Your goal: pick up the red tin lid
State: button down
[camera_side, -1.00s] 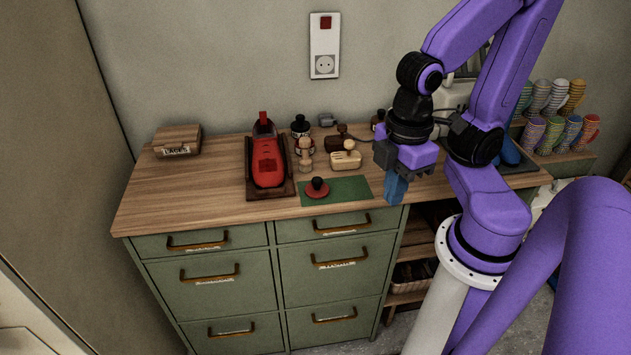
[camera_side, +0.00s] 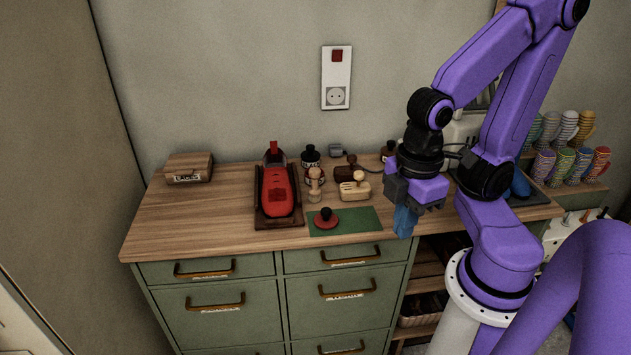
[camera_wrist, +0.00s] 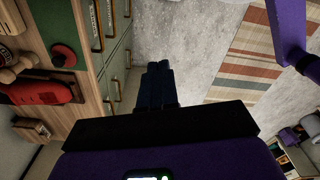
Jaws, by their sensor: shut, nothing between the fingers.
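The red tin lid (camera_side: 326,219) is a small round red disc with a dark knob on top. It lies on a green mat (camera_side: 358,219) near the front edge of the wooden bench top. In the wrist view the lid (camera_wrist: 63,56) shows at the upper left. My gripper (camera_side: 404,222) has blue fingers, which are shut and empty. It hangs to the right of the lid and the mat, apart from both, by the bench's front edge. In the wrist view the fingers (camera_wrist: 158,85) point out over the floor.
A red tool in a dark tray (camera_side: 278,195) stands left of the mat. Behind the mat are a wooden peg figure (camera_side: 315,185), a pale wooden block (camera_side: 354,187) and dark bottles. A wooden box (camera_side: 188,168) sits far left. Striped cups (camera_side: 566,160) stand far right.

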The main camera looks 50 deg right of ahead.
dwell(0.3)
jog(key=shift+c, duration=0.6)
grip_release()
jog(key=n, duration=0.2)
send_over(326, 210)
notch_tip(326, 210, down, 10)
jog(key=shift+s+a+f, duration=0.15)
jog(key=shift+f, duration=0.1)
jog(key=shift+w+f, duration=0.2)
jog(key=shift+f, duration=2.65)
